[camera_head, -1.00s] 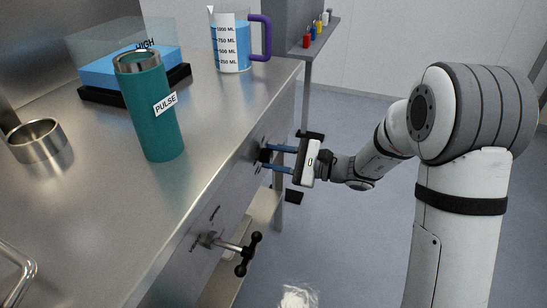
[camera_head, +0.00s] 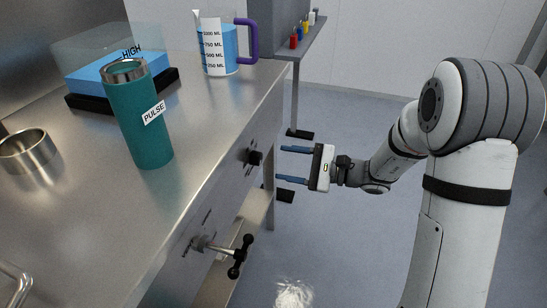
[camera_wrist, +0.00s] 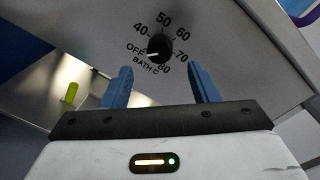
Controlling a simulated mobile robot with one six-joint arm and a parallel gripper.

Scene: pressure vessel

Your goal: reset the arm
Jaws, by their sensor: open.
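My gripper (camera_head: 293,165) is open and empty, with two blue fingers pointing left at the bench front. It stands a little apart from the black knob (camera_head: 254,157) on the front panel. In the wrist view the knob (camera_wrist: 159,47) sits ahead, above and between the open fingers (camera_wrist: 160,88). Its dial reads OFF, 40, 50, 60, 70, 80 and BATH C. Its white pointer line lies toward the OFF side.
A black-handled valve (camera_head: 238,257) sticks out below. Open floor lies right of the bench.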

